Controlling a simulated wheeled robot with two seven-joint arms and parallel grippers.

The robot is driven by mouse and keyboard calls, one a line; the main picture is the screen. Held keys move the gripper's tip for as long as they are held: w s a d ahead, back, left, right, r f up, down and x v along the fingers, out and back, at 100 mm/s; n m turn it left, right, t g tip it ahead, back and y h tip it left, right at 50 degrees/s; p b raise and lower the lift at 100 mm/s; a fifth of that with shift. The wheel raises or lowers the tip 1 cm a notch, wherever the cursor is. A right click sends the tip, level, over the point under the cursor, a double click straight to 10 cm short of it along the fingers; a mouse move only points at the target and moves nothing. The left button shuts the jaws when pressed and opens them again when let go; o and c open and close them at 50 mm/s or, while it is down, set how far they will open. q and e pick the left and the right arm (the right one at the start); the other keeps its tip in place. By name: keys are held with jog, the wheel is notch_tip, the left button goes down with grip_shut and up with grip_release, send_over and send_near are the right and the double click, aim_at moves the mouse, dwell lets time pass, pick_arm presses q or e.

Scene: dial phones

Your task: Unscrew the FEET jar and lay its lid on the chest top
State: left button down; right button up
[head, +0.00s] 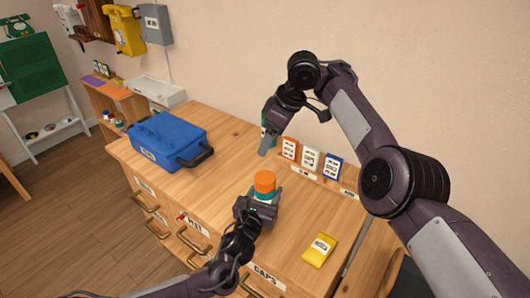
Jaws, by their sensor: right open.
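A jar with an orange lid (264,181) stands upright on the chest top (222,197). Its pale and teal body is mostly hidden by my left gripper (258,204), which is at the jar's near side with its fingers about the body. I cannot tell whether those fingers press on it. The lid is on the jar, and no FEET label can be read. My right gripper (266,140) is open, above the chest top and farther back than the orange-lidded jar.
A blue case (168,137) lies at the chest's left. Orange, white and blue cards (311,160) stand in a rack at the back right. A yellow packet (319,250) lies at the right front. Wood between the case and the jar is clear.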

aim_at(264, 177)
jog(key=m, duration=0.4)
jog(key=s+a+f+m+h, duration=0.1)
jog(key=m, duration=0.1)
jog(key=shift+s+m, duration=0.1)
jog(key=shift+m, duration=0.2)
jog(key=m, duration=0.2)
jog(key=m+h, duration=0.1)
jog(key=shift+s+a+f+m, duration=0.1)
jog(key=shift+s+f+m, duration=0.1)
jog(key=shift+s+m, duration=0.2)
jog(key=m, duration=0.4)
jog(key=shift+s+a+f+g+h, duration=0.1)
jog(key=shift+s+f+g+h, duration=0.1)
jog(key=shift+s+g+h, duration=0.15)
jog(key=m, duration=0.2)
jog(key=m+h, duration=0.1)
jog(key=m, duration=0.3)
jog(key=shift+s+a+f, duration=0.15)
jog(key=shift+s+f, duration=0.05)
jog(key=shift+s, duration=0.15)
jog(key=shift+f, duration=3.95)
